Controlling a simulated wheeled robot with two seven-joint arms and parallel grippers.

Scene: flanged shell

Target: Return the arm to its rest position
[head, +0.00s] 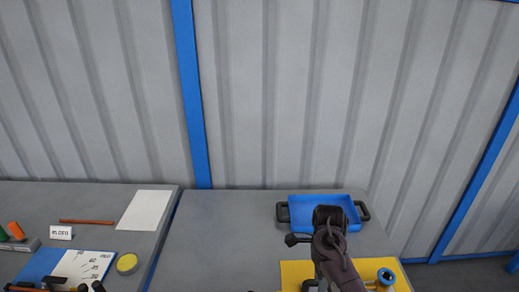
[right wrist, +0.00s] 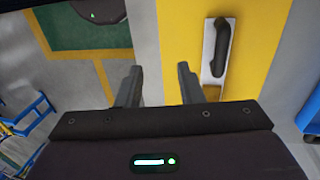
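My right arm comes up from the bottom right in the head view, and its dark end (head: 330,218) covers part of the blue tray (head: 350,203). In the right wrist view my right gripper (right wrist: 160,84) has its two fingers well apart, with nothing between them. A pale plate with a black handle (right wrist: 222,48) lies on the yellow mat (right wrist: 180,40) beyond the right finger, apart from it. I cannot make out my left gripper in the head view.
The grey table (head: 220,235) is clear left of the tray. A blue ringed part (head: 386,277) is at the yellow mat's right. At left are a white sheet (head: 146,210), a brown rod (head: 87,221), a yellow disc (head: 127,263) and a small sign (head: 61,233).

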